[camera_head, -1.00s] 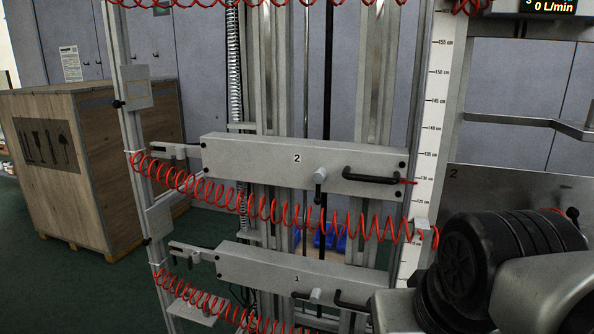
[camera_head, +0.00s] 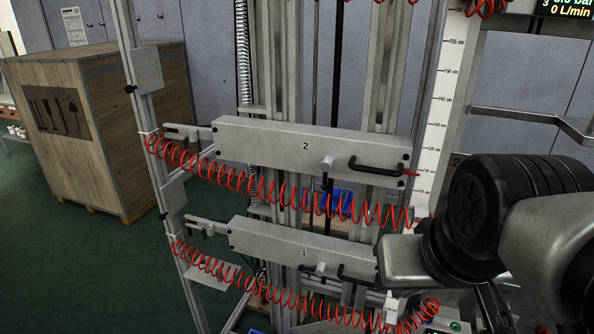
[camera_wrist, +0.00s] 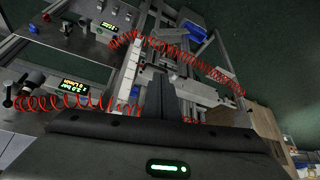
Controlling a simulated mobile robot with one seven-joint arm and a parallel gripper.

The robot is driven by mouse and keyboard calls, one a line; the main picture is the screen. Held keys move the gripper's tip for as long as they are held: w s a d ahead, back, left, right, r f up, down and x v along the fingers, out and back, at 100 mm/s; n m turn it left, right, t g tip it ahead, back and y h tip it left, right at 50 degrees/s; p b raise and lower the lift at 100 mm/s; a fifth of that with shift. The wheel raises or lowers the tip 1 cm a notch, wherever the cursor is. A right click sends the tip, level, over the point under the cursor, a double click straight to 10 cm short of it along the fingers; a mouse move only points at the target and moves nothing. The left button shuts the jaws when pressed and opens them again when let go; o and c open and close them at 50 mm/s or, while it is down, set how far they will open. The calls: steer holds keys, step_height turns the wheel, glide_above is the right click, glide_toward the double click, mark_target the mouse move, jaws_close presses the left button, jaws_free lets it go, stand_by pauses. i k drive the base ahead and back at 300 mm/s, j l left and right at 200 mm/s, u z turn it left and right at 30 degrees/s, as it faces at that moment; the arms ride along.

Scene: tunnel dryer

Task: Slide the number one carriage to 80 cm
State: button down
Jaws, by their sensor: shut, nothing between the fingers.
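The number one carriage (camera_head: 275,241) is a grey horizontal beam marked "1", low on the frame in the head view. It has a light clamp knob with a dark lever (camera_head: 318,268) and a black handle (camera_head: 356,276) near its right end. That end is partly hidden by my arm. The white centimetre scale (camera_head: 437,115) stands to the right; its lower part is hidden, so the carriage's reading cannot be told. My gripper (camera_wrist: 162,80) shows dark, closed fingers in the wrist view, with pale frame parts beyond. I cannot tell its exact distance from the handle.
The number two carriage (camera_head: 255,139) sits above, its red pointer near 130 cm. Red coiled hoses (camera_head: 240,185) hang in front of both carriages. A wooden crate (camera_head: 100,130) stands at the left. A steel shelf bar (camera_head: 530,118) is at the right. Green floor (camera_head: 80,270) is clear at lower left.

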mark_target(353, 262)
steer(key=i+j+z, duration=0.1)
steer(key=j+z, duration=0.15)
steer(key=z, duration=0.15)
steer(key=j+z, duration=0.55)
steer(key=z, duration=0.2)
steer(key=i, duration=0.05)
